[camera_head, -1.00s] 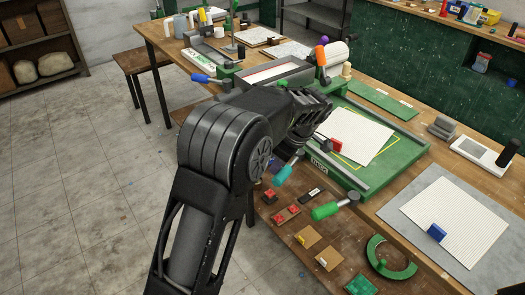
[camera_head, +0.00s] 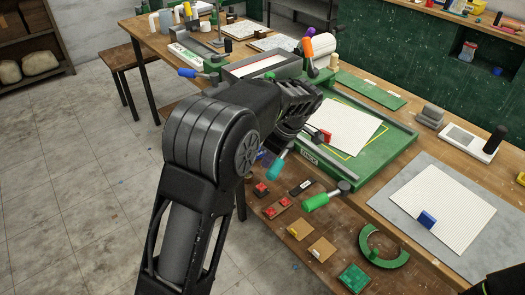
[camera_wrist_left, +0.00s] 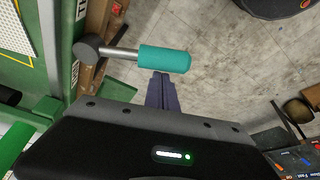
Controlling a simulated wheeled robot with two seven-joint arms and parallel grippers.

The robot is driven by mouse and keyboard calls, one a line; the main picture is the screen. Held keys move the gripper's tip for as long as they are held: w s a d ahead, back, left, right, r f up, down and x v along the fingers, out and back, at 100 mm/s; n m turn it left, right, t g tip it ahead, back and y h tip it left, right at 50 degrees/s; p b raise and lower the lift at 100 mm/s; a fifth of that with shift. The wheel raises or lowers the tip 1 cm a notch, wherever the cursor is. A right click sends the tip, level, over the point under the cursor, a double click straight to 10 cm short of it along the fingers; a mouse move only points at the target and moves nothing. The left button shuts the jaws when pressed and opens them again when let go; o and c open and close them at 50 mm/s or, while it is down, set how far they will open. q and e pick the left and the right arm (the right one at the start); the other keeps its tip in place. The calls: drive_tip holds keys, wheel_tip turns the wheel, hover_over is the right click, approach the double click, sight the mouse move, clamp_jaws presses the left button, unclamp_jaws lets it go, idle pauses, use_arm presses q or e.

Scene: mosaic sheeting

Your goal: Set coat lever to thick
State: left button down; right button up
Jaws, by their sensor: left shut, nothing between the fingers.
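A lever with a teal handle (camera_head: 276,169) sticks out from the front of the green press bed (camera_head: 380,178). In the left wrist view its teal grip (camera_wrist_left: 164,59) lies level on a metal rod with a dark pivot at its left. My left gripper (camera_wrist_left: 163,78) is shut and empty, its fingertips just beside the teal grip; I cannot tell whether they touch. In the head view the left gripper (camera_head: 265,157) is partly hidden by my own arm.
A green-handled lever (camera_head: 316,201) sits to the right on the same bed, and an orange-handled one (camera_head: 308,46) stands behind. A blue-handled lever (camera_head: 190,73) is at the far left.

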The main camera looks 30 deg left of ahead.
use_arm(q)
wheel_tip(320, 180, up, 10)
drive_tip(key=shift+r+b, duration=0.15)
drive_tip(key=shift+b, duration=0.3)
drive_tip(key=shift+a, duration=0.1)
idle(0.4)
